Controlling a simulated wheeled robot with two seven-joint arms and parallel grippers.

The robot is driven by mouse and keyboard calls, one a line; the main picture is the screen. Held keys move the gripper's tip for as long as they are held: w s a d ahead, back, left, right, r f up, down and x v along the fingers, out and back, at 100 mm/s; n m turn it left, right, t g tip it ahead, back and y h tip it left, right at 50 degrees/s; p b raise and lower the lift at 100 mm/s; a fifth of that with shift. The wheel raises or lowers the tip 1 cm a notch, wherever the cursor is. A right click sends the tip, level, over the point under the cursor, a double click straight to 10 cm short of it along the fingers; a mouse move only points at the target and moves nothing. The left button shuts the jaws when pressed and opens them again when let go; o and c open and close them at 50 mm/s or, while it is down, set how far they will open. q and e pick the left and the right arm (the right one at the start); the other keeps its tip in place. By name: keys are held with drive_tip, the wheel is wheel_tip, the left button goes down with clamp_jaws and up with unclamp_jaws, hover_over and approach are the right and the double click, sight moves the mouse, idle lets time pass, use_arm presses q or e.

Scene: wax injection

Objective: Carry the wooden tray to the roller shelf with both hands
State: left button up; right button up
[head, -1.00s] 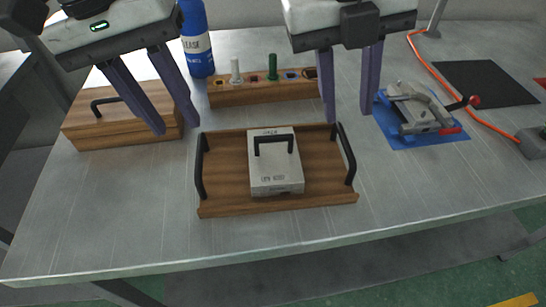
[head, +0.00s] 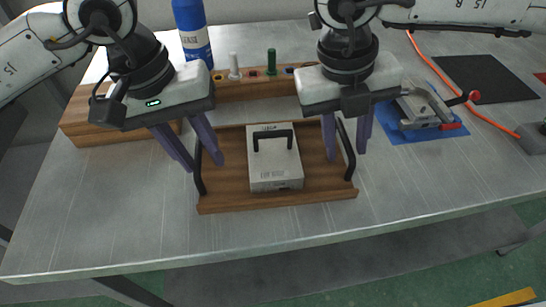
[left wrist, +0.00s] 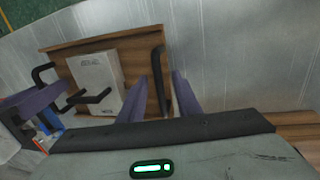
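The wooden tray (head: 228,199) lies flat on the table with a black handle at each end. A grey metal box (head: 275,172) with a black handle sits in its middle. My left gripper (head: 205,167) is open at the tray's left handle (head: 198,172), its fingers on either side of the handle's line. My right gripper (head: 346,157) is open at the right handle (head: 346,148), with a finger on each side. In the left wrist view the tray (left wrist: 132,59) and its near handle (left wrist: 160,75) show by my left fingers (left wrist: 168,92). The roller shelf is not recognisable in view.
A wooden box (head: 88,122) stands at the back left. A blue bottle (head: 192,30) and a wooden rack (head: 232,91) are behind the tray. A metal clamp on a blue mat (head: 418,136) and an orange cable (head: 437,75) lie right. Table in front is clear.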

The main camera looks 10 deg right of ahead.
use_arm(q)
clamp_jaws()
use_arm(e)
clamp_jaws()
use_arm(q)
drive_tip(key=shift+r, duration=0.2)
use_arm(e)
drive_tip(key=shift+r, duration=0.15)
